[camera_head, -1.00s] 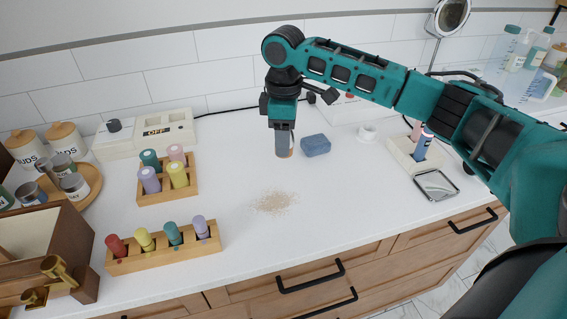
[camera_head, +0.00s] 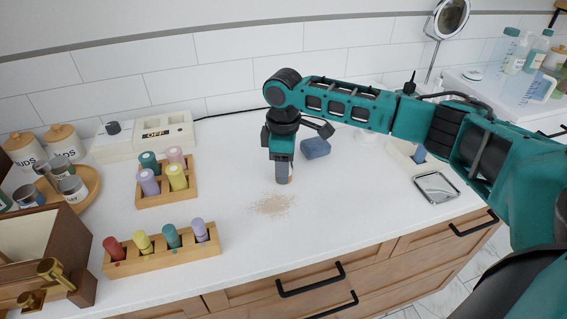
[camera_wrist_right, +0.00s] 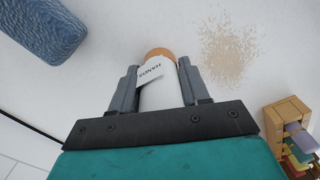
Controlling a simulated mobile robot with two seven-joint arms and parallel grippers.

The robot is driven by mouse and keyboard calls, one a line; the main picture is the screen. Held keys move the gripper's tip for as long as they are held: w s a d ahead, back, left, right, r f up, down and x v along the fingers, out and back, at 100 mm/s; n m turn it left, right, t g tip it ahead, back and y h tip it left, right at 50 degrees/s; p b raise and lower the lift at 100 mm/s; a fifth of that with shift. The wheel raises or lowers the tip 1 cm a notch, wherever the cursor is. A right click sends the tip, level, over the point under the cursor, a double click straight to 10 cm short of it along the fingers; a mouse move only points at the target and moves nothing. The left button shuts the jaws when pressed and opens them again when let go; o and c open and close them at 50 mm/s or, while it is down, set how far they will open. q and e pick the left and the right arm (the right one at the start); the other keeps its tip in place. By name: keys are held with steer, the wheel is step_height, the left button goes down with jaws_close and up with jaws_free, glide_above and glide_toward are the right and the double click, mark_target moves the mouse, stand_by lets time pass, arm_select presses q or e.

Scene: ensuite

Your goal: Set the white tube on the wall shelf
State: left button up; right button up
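The white tube (camera_wrist_right: 158,88) has a tan end and a "HANDS" label. It sits between the two fingers of my right gripper (camera_wrist_right: 158,92) in the right wrist view, with a finger against each side. In the head view my right gripper (camera_head: 283,172) points down over the counter, and the fingers hide most of the tube; only a bit of its tan end shows. Whether the tube touches the counter is hard to tell. My left gripper is not in view. I cannot make out a wall shelf in these views.
A blue block (camera_head: 315,148) lies behind the gripper, and a patch of tan crumbs (camera_head: 273,205) lies just in front. Wooden racks (camera_head: 165,252) with coloured rolls stand left. A mirror-like tray (camera_head: 437,187) lies right. Bare counter lies between.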

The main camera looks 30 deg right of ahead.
steer(key=o, duration=0.4)
